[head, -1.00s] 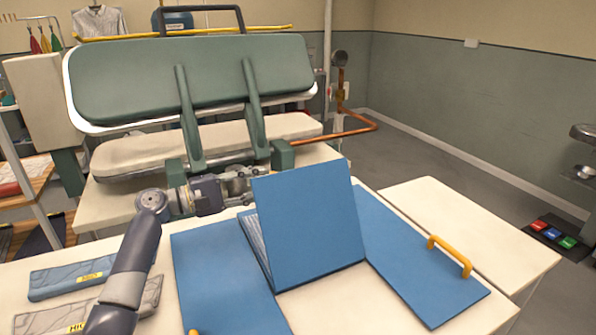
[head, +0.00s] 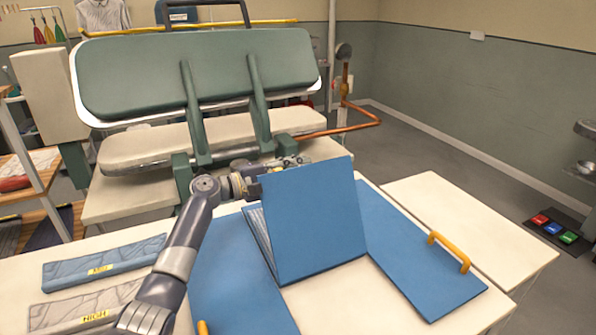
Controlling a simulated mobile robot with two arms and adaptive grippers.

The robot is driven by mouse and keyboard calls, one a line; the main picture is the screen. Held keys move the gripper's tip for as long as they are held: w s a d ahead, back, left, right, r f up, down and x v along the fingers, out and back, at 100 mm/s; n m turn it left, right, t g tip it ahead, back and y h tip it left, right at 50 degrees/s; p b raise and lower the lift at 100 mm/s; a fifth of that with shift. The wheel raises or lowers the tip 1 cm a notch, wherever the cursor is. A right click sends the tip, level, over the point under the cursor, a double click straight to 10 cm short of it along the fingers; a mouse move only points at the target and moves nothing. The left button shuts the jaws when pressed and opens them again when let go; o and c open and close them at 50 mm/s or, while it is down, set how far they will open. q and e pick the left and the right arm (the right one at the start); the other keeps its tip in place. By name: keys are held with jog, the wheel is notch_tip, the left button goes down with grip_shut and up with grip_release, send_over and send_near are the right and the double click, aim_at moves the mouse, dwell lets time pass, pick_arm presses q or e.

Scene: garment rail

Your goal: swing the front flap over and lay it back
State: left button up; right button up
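The blue folding board lies on the pale table with a left panel (head: 235,295) and a right panel (head: 425,250) flat. The front flap (head: 315,225) between them stands up steeply, leaning back, its broad blue face toward me. A light striped edge (head: 258,232), perhaps cloth, shows behind its left side. My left gripper (head: 288,163) is at the flap's upper left corner, on its far side. Its fingertips are partly hidden there, so I cannot tell whether they touch the flap or are open. My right gripper is not in view.
An orange handle (head: 449,252) stands on the right panel. Folded blue (head: 103,262) and grey (head: 92,303) garments with yellow labels lie at left. A large green press (head: 200,75) stands behind the board. A bare side table (head: 465,215) is at right.

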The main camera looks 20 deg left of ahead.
pick_arm(q)
grip_shut()
jog(key=shift+s+d+r, duration=0.3)
jog(key=shift+r, duration=0.05)
jog(key=s+d+r+m, duration=0.2)
jog(key=s+d+m, duration=0.1)
jog(key=s+d, duration=0.1)
jog(key=s+d+r+m+p, duration=0.1)
jog(key=s+d+r+m, duration=0.1)
jog(key=s+d+m, duration=0.2)
jog(key=shift+s+d+r, duration=0.25)
jog(key=shift+s+d, duration=0.45)
jog(key=shift+d, duration=0.55)
jog(key=shift+o, duration=1.1)
grip_release()
